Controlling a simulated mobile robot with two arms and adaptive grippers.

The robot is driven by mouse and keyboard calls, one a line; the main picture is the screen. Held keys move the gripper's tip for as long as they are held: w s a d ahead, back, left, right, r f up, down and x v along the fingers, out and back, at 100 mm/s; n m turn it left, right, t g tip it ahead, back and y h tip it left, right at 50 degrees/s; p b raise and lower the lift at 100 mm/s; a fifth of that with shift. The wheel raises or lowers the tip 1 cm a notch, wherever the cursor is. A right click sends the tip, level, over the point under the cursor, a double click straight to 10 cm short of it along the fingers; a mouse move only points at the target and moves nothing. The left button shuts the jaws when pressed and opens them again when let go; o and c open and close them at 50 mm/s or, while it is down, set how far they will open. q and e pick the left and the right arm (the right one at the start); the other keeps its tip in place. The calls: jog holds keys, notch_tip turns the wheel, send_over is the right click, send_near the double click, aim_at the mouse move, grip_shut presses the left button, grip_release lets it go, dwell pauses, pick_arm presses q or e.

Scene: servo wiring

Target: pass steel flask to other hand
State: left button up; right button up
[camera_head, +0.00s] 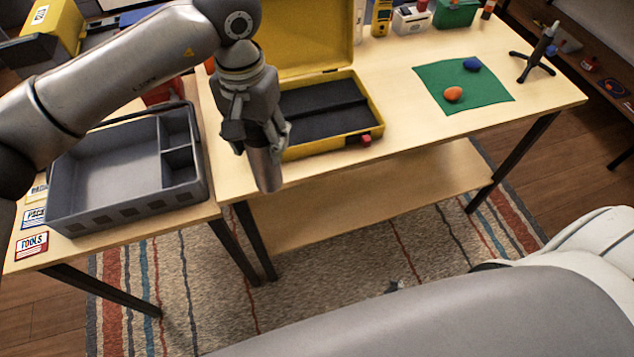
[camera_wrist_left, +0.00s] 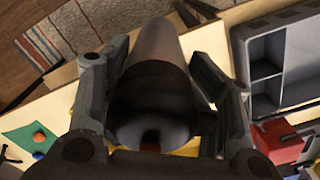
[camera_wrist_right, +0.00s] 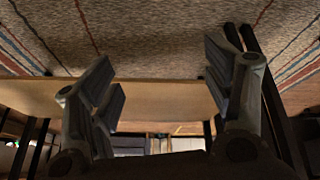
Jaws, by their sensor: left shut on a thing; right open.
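The steel flask (camera_head: 266,171) is a grey cylinder held in my left gripper (camera_head: 259,136), pointing down in front of the tables' front edge in the head view. In the left wrist view the flask (camera_wrist_left: 155,60) lies between both fingers of the left gripper (camera_wrist_left: 160,85), which are shut on it. My right gripper (camera_wrist_right: 160,90) shows in the right wrist view with its two fingers wide apart and nothing between them. In the head view my right arm crosses the lower right, and its fingers are mostly hidden.
A grey compartment tray (camera_head: 108,208) stands on the left table. An open yellow case (camera_head: 362,83) lies behind the flask. A green mat (camera_head: 486,97) holds an orange (camera_head: 453,94) and a blue (camera_head: 472,64) object. A lower shelf (camera_head: 330,215) and striped rug (camera_head: 330,270) lie below.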

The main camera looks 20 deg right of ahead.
aim_at(260, 160)
jog(key=w+a+r+n+t+y, duration=0.1)
jog(key=w+a+r+t+y, duration=0.15)
jog(key=w+r, duration=0.75)
jog(key=w+a+r+n+t+y, duration=0.1)
jog(key=w+r+t, duration=0.45)
jog(key=r, duration=0.85)
jog(key=s+a+r+n+y, duration=0.15)
jog(key=a+r+y, duration=0.4)
jog(key=r, duration=0.85)
jog(key=a+r+n+y, duration=0.25)
jog(key=a+r, duration=0.55)
jog(key=r, duration=0.6)
jog(key=x, duration=1.1)
jog(key=shift+w, duration=0.35)
jog(key=shift+s, duration=0.1)
jog(key=c, duration=1.4)
pick_arm(q)
jog(key=o, duration=1.1)
jog(key=shift+c, duration=0.2)
pick_arm(e)
jog(key=shift+r, duration=0.15)
jog(key=shift+c, duration=0.2)
pick_arm(q)
jog(key=o, duration=0.4)
